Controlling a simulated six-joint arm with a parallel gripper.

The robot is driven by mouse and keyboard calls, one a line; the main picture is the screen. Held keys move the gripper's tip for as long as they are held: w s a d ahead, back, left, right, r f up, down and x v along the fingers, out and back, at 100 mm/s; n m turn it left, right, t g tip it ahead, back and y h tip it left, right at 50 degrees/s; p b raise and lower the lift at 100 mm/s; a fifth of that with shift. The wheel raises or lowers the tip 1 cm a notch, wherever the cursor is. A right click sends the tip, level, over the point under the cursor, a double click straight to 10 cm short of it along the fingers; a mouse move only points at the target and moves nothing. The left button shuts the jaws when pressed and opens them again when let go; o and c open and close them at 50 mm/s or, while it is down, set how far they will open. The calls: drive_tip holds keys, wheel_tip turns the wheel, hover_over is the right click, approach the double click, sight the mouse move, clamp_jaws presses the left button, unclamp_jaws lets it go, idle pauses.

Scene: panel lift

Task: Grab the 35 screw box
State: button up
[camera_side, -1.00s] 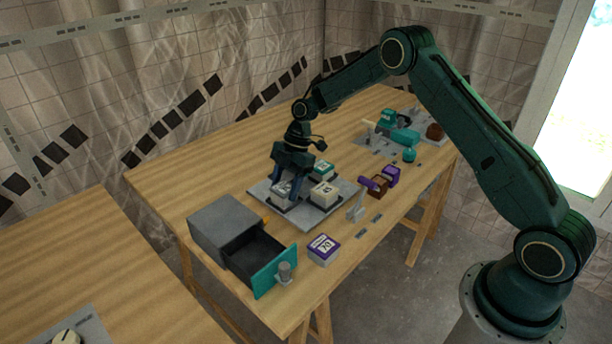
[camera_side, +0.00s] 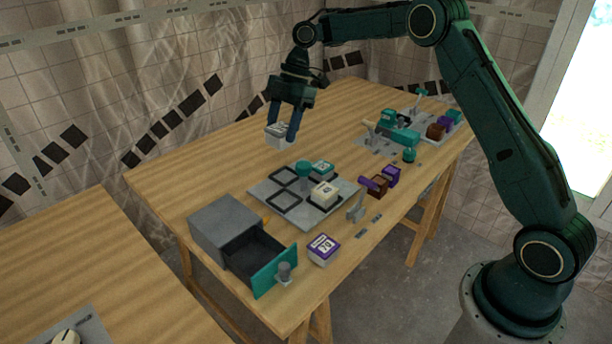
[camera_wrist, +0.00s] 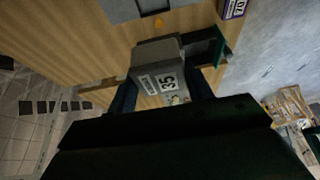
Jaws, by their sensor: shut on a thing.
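My gripper (camera_side: 285,120) is shut on the 35 screw box (camera_side: 278,136), a pale grey-white box, and holds it up in the air above the panel. In the wrist view the held box (camera_wrist: 158,76) shows a label reading 35, between the two fingers. The grey panel (camera_side: 262,190) lies on the table below, with black square frames on it. Two frames on its left side are empty.
An open grey drawer unit (camera_side: 226,228) with a teal front stands near the table's front left. A purple-topped box (camera_side: 322,249) is beside it. Small purple and brown blocks (camera_side: 377,186) and a teal tool (camera_side: 398,135) lie to the right.

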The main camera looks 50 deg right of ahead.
drive_tip(key=shift+r, duration=0.9)
